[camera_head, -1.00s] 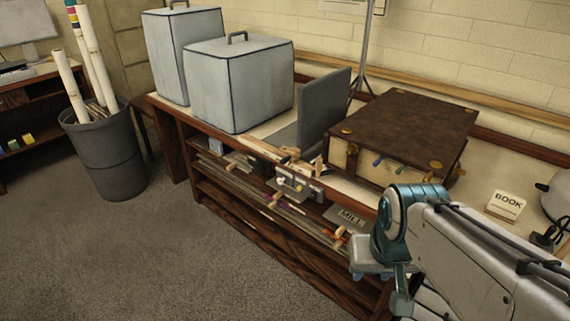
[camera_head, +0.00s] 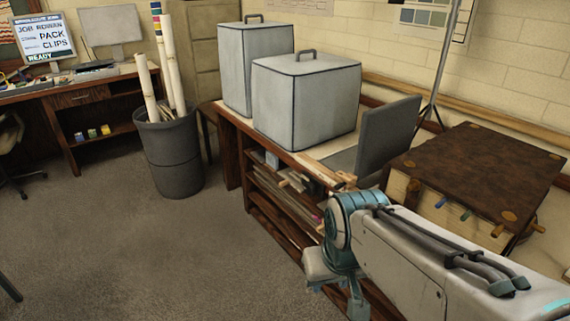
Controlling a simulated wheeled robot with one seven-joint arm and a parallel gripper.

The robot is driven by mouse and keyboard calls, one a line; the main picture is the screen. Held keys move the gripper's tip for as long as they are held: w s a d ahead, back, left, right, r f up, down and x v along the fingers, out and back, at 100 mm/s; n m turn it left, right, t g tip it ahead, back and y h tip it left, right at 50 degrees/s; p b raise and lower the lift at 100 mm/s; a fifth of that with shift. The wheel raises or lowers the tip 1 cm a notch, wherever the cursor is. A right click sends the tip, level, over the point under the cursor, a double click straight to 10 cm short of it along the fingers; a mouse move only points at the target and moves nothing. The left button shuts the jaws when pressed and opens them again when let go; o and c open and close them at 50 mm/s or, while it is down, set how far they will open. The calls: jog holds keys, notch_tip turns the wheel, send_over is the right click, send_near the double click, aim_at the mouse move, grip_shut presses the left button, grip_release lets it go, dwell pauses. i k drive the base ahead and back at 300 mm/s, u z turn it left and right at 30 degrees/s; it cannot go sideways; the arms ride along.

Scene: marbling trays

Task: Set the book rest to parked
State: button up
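A grey panel standing upright and leaning slightly back from a flat grey base (camera_head: 386,136) is on the bench between a covered box and a big brown book-like block. It looks like the book rest, but no label shows on it. The brown block (camera_head: 482,166) has metal corner bosses and coloured pegs on its front side. My arm crosses the lower right and hides part of the bench front. My gripper is not visible in this view.
Two grey covered boxes with handles (camera_head: 306,100) stand on the bench (camera_head: 231,116). A dark bin (camera_head: 172,157) with paper rolls stands left of it. The carpet between is clear.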

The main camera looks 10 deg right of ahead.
aim_at(387, 131)
jog(key=u, duration=0.3)
jog(key=i, duration=0.7)
jog(key=z, duration=0.6)
jog(key=i, duration=0.7)
jog(key=z, duration=0.65)
